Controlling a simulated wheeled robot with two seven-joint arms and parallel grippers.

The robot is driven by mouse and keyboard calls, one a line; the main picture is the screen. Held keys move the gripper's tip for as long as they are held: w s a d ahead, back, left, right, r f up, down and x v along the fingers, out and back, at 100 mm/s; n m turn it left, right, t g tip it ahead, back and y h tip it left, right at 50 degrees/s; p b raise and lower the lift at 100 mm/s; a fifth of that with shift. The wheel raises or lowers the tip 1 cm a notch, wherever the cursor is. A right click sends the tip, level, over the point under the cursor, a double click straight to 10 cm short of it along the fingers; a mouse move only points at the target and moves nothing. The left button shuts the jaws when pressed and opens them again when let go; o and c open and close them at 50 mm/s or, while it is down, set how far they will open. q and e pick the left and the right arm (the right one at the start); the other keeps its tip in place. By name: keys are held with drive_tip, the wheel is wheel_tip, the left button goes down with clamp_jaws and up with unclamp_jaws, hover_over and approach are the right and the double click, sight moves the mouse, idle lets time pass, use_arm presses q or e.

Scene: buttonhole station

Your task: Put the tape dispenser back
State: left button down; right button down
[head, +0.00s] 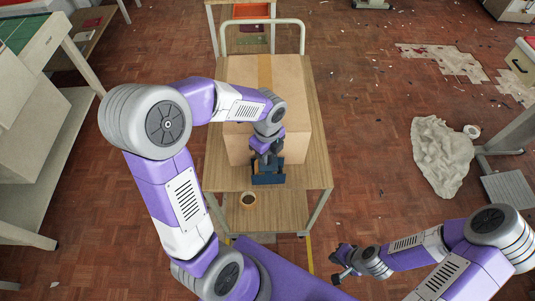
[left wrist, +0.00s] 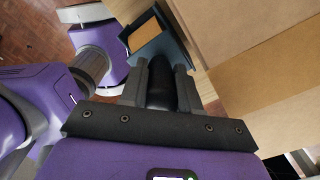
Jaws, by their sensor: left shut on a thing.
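The tape dispenser (head: 268,173) is dark blue and stands at the near face of a cardboard box, over the near part of the cart top (head: 225,179). My left gripper (head: 267,149) comes down on it from above and is shut on its black handle (left wrist: 161,85). In the left wrist view the dispenser's blue body (left wrist: 160,45) shows beyond the fingers, with a tan patch on it. I cannot tell whether it touches the cart top. My right gripper (head: 338,266) is low at the right, away from the cart, too small to read its fingers.
The large cardboard box (head: 290,90) fills most of the cart top. Benches stand at left.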

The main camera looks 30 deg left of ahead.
use_arm(q)
drive_tip(key=shift+f, duration=0.1)
drive_tip(key=c, duration=0.8)
unclamp_jaws()
wheel_tip(320, 180, up, 12)
drive_tip(key=p, duration=0.3)
drive_tip(key=shift+f+p, duration=0.25)
drive_tip(key=shift+p, duration=0.1)
drive_tip(key=shift+r, duration=0.45)
